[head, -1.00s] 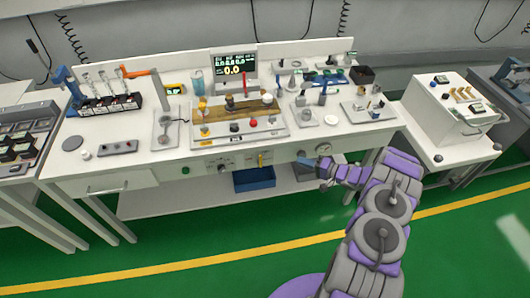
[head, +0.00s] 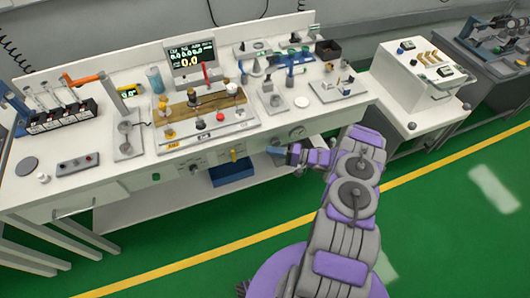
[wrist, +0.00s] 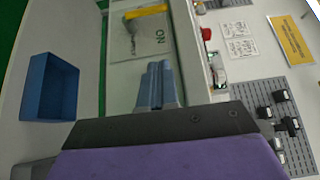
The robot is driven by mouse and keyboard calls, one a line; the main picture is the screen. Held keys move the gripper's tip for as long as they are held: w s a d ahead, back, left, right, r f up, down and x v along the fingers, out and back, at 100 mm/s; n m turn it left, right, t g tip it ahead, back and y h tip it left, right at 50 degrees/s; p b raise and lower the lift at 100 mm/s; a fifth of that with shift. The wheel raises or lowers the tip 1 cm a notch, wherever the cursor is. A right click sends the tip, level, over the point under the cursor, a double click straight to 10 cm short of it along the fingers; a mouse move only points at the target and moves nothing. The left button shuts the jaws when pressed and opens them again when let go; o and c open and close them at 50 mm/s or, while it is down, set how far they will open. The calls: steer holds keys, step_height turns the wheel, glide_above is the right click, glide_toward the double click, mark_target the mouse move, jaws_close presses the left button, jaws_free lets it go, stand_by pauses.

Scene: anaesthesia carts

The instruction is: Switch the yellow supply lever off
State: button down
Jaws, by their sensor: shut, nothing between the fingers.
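The yellow supply lever (head: 233,155) is on the front panel of the white cart, below the worktop edge. My gripper (head: 275,151) is in front of the panel, to the right of the lever in the head view. In the wrist view its blue-grey fingers (wrist: 155,84) are together and empty, pointing toward the plate. They appear apart from the lever.
A blue bin (head: 232,172) sits on the lower shelf below the lever. The worktop above carries a monitor (head: 190,60) and several fittings. Green floor is clear in front.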

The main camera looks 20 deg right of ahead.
steer(key=b, duration=0.2)
glide_toward(233, 153)
steer(key=w+a+f, duration=0.2)
steer(key=w+a, duration=0.1)
steer(key=w, duration=0.3)
steer(key=shift+s+a+r+b, duration=0.2)
steer(key=shift+s+r+b, duration=0.1)
steer(key=shift+s, duration=0.1)
steer(key=shift+a, duration=0.55)
steer(key=shift+r+p, duration=0.15)
steer(key=shift+p, duration=0.2)
steer(key=shift+d+n+h+p, duration=0.1)
steer(key=shift+n+h+p, duration=0.2)
steer(key=shift+h+p, duration=0.1)
